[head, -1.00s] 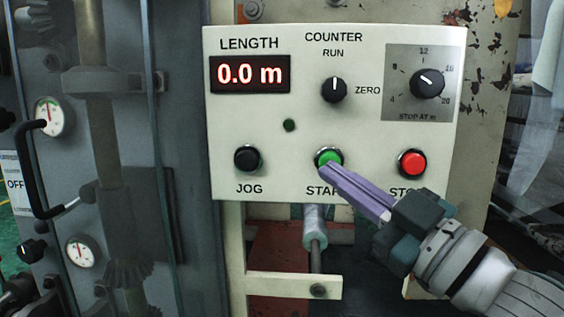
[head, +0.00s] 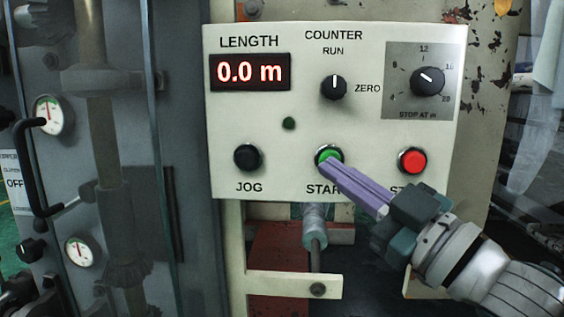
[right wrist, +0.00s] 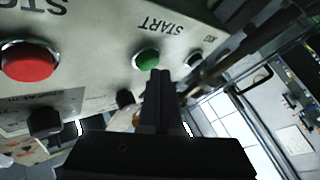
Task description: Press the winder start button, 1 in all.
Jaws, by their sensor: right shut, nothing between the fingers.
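The green start button (head: 328,154) sits in the lower middle of the pale winder control panel (head: 230,125), above the partly covered START label. My right gripper (head: 325,165) is shut and empty. Its purple fingers reach up from the lower right and their tips overlap the lower edge of the button; I cannot tell whether they touch it. In the right wrist view the green button (right wrist: 147,59) shows just beyond the dark fingertips (right wrist: 158,74). The length display (head: 250,72) reads 0.0 m. My left gripper is not in view.
The black jog button (head: 248,157) is to the left and the red stop button (head: 411,161) to the right, close above my right gripper. A counter knob (head: 334,87), a stop-at dial (head: 428,81) and a dark green lamp (head: 289,123) are higher up. Machinery with gauges (head: 48,115) stands left.

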